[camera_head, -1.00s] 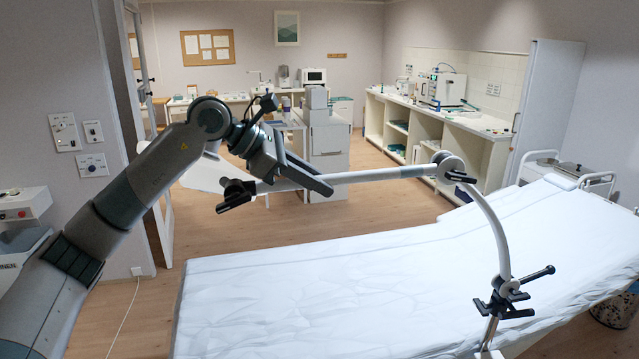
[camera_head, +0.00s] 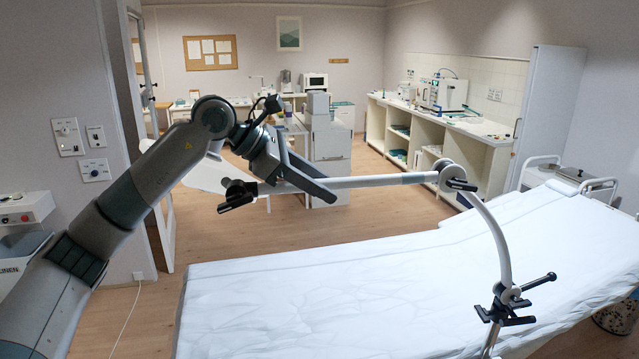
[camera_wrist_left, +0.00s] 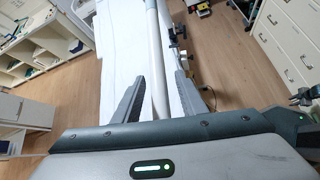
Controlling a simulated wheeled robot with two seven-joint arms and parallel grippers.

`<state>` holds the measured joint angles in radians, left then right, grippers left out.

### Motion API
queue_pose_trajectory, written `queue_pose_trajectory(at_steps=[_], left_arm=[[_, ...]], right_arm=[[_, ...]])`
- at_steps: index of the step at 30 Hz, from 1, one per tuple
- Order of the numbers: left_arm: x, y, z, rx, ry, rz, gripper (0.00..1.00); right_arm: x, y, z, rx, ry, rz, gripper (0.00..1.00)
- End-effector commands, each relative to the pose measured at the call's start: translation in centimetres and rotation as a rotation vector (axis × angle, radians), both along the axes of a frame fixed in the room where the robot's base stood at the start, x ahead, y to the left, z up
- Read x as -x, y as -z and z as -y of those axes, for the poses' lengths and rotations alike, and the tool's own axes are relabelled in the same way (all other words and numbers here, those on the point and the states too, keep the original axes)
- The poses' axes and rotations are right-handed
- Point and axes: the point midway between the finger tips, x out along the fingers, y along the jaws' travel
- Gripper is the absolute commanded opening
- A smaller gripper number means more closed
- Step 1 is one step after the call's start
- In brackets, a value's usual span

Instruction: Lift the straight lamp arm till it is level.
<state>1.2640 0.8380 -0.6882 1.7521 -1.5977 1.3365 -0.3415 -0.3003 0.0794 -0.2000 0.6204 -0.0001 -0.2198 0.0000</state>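The straight lamp arm (camera_head: 380,181) is a white tube with a grey band. It runs from a round joint (camera_head: 449,174) at right to a dark handle (camera_head: 238,195) at left and rises slightly to the right in the head view. A white panel, probably the lamp head (camera_head: 205,174), shows partly behind my arm. My left gripper (camera_head: 322,190) is at the tube's left half, with the tube between its fingers. In the left wrist view the tube (camera_wrist_left: 157,50) passes between the spread fingers (camera_wrist_left: 160,84), with narrow gaps beside it.
A curved white post (camera_head: 498,232) carries the joint and rises from a black clamp (camera_head: 505,303). The couch (camera_head: 300,300) with a white sheet lies below the lamp arm. A cabinet (camera_head: 330,145) and a long counter (camera_head: 440,130) stand behind. Wall switches (camera_head: 68,137) are at left.

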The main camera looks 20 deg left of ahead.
Motion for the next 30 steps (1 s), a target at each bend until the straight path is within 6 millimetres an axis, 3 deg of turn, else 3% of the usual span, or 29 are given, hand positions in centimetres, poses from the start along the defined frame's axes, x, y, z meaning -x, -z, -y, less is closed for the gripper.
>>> queue_pose_trajectory(at_steps=[11,30], left_arm=[[1.7,-1.8,-2.1,0.0,-0.002,0.002,0.38],[7.7,-9.5,-9.4,0.001,-0.001,0.005,0.38]], right_arm=[[0.0,1.9,0.0,0.0,0.0,-0.001,0.31],[0.0,6.0,0.0,0.0,0.0,-0.001,0.31]])
